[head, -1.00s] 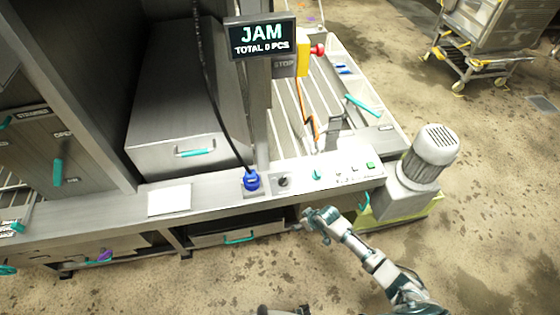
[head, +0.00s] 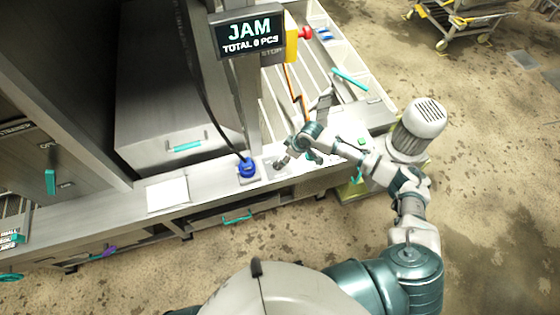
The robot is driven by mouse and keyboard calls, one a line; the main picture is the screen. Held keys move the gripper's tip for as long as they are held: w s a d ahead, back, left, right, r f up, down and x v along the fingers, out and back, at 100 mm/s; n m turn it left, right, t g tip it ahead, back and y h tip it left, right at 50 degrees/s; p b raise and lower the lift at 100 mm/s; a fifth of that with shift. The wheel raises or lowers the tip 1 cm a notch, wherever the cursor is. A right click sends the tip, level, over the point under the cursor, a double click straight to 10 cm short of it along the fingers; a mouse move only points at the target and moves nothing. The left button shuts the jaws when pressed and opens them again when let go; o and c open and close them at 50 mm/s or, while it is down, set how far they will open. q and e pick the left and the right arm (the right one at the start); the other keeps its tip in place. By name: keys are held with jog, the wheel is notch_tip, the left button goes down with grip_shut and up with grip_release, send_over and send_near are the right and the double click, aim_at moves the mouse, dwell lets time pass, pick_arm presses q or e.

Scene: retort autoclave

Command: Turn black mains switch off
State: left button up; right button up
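The black mains switch is on the front ledge of the machine, just right of the blue plug (head: 247,170). It is now mostly or fully hidden by my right gripper (head: 281,163), so its position cannot be read. My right arm comes in from the lower right and reaches over the ledge. The gripper's fingertips are close to the switch plate; whether they touch the switch cannot be told. The fingers are too small and overlapped to tell whether they are open or shut. My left gripper is not in view.
A display (head: 252,35) reading JAM stands above the ledge, beside a yellow box with a red stop button (head: 305,33). A black cable runs down to the blue plug. A white sheet (head: 167,194) lies left of it. A grey motor (head: 420,125) stands at the right.

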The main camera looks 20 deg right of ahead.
jog(key=x, duration=0.3)
jog(key=a+x, duration=0.1)
jog(key=x, duration=0.2)
jog(key=shift+w+a+f, duration=0.1)
jog(key=shift+f, duration=0.1)
jog(key=shift+w+f, duration=0.15)
jog(key=shift+f, duration=0.45)
jog(key=shift+d+f, duration=0.15)
jog(key=shift+d, duration=0.15)
jog(key=shift+a, duration=0.3)
jog(key=c, duration=1.1)
